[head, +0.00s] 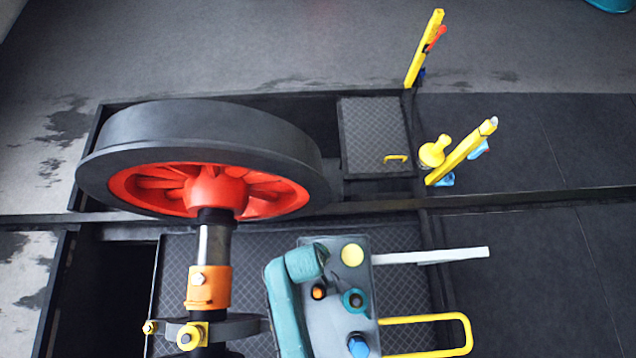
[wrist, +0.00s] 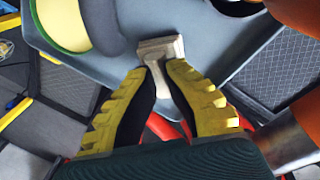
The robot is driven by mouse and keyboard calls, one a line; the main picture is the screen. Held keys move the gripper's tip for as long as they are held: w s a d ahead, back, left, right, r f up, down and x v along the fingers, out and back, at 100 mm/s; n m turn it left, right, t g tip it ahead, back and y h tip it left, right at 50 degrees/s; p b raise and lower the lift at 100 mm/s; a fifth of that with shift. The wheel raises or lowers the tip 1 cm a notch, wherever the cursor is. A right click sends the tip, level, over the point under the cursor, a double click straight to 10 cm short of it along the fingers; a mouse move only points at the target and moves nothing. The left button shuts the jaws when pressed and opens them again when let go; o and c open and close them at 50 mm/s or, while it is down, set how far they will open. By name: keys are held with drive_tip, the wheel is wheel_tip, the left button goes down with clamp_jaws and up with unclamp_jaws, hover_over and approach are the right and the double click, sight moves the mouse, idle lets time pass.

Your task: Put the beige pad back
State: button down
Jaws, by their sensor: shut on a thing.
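In the wrist view, my gripper (wrist: 157,68) has two ridged yellow fingers with dark inner faces. It is shut on the beige pad (wrist: 162,46), a small pale block with a wider far end, whose lower part shows between the fingertips. Behind the pad is a grey-blue surface (wrist: 105,62); I cannot tell whether the pad touches it. I cannot make out the pad or the fingertips in the head view.
The head view shows a large dark wheel with a red centre (head: 215,187) on a steel axle (head: 213,250). A yellow rail (head: 467,330) stands at the lower right. Two yellow posts (head: 425,48) (head: 460,152) rise behind. Dark floor at right is mostly clear.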

drive_tip(key=c, duration=1.2)
unclamp_jaws()
drive_tip(key=shift+c, duration=0.2)
wheel_tip(320, 180, up, 12)
drive_tip(key=s+a+p, duration=0.1)
drive_tip(key=p, duration=0.5)
drive_tip(key=shift+s+a, duration=0.2)
drive_tip(key=shift+s, duration=0.05)
drive_tip(key=shift+f, duration=0.1)
